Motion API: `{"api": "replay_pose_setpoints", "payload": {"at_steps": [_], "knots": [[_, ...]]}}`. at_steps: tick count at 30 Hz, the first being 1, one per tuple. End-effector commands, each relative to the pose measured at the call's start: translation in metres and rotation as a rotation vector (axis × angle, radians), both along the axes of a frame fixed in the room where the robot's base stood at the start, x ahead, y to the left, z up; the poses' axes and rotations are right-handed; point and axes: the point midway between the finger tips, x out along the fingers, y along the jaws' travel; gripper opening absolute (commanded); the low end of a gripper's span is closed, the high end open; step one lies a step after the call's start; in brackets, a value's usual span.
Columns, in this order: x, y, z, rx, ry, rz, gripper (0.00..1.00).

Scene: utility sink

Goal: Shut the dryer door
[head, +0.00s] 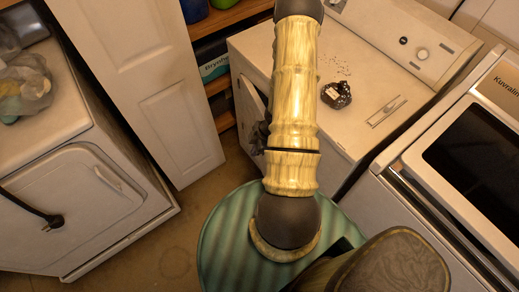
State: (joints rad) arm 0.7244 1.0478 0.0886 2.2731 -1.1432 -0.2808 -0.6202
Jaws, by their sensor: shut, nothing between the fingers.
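The white machine (350,120) in the middle appears to be the dryer. Its front faces left. A narrow white door (250,108) stands partly open there, seen nearly edge-on with a dark gap beside it. My arm hides much of this front. A small dark grey shape (258,137) shows by the door's lower part, partly behind my arm; I cannot tell what it is. My arm rises through the middle and leaves the top of the head view. I cannot make out my gripper.
Another white machine (75,195) at left has its front panel closed. A tall white panel door (140,80) stands beside shelves (222,22). A dark lump (336,94) lies on the middle machine. A dark-windowed appliance (475,150) is at right. Floor (200,195) is free between the machines.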

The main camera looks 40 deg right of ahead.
Motion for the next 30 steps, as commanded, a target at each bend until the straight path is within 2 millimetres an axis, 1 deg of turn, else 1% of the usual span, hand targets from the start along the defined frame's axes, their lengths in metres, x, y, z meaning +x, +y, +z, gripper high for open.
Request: {"api": "replay_pose_setpoints", "payload": {"at_steps": [2,5,6,11,17,24,30], "knots": [[0.001,0.007,-0.003,0.0,0.001,0.001,0.0],[0.002,0.012,0.0,-0.001,-0.001,-0.003,0.0],[0.001,0.009,0.007,0.0,-0.002,-0.007,0.0],[0.0,0.004,0.023,-0.001,-0.001,-0.006,0.0],[-0.002,-0.002,0.047,0.0,-0.002,-0.006,0.0],[-0.005,-0.013,0.08,0.0,-0.002,-0.006,0.0],[-0.006,-0.018,0.093,0.0,0.0,-0.004,0.0]]}}
